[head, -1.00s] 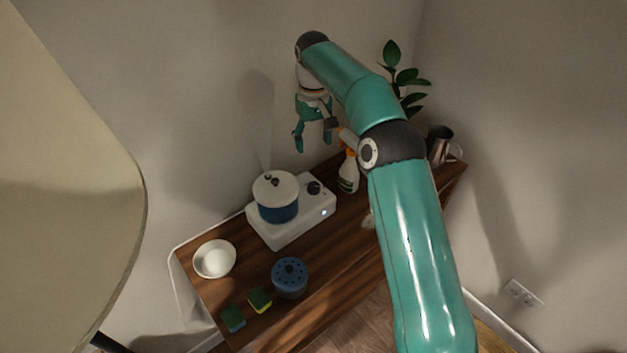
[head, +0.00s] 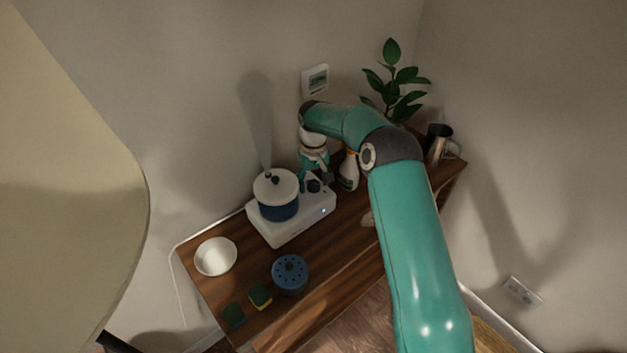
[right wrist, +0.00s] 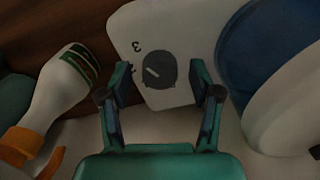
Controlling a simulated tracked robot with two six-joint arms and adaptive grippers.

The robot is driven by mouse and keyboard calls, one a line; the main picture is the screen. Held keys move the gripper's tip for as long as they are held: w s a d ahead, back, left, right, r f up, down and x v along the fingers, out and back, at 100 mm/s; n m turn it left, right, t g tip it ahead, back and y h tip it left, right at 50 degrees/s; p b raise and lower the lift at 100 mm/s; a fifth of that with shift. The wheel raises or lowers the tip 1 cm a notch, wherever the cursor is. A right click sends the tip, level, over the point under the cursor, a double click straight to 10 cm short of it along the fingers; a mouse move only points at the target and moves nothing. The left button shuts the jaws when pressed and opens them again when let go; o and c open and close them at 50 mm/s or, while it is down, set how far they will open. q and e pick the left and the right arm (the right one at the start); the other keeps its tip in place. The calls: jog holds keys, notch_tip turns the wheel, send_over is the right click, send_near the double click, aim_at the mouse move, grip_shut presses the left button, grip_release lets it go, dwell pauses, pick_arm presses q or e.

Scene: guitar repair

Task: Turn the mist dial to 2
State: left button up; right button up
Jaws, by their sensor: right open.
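The mist dial (right wrist: 159,70) is a dark round knob with a pale pointer line, on a white base unit (head: 290,228). In the right wrist view the pointer slants to the upper left. An upside-down 3 shows beside it, and another mark is partly hidden by a finger. A blue pot with a white lid (head: 276,190) stands on the unit, with faint mist above it. My right gripper (right wrist: 160,80) is open, with its fingers on either side of the dial; whether they touch it I cannot tell. My left gripper is not in view.
A spray bottle (head: 348,170) stands close beside my right gripper. A plant (head: 398,85) and a metal jug (head: 437,145) are farther right. A white bowl (head: 216,257), a blue perforated container (head: 290,275) and two sponges (head: 260,297) sit on the wooden table's near left part.

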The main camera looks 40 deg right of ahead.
jog(key=c, duration=1.1)
jog(key=shift+c, duration=0.2)
jog(key=shift+n, duration=0.4)
jog(key=n+b, duration=0.1)
jog(key=n, duration=0.2)
jog(key=n+b, duration=0.1)
jog(key=n, duration=0.5)
jog(key=shift+r, duration=0.1)
jog(key=o, duration=1.1)
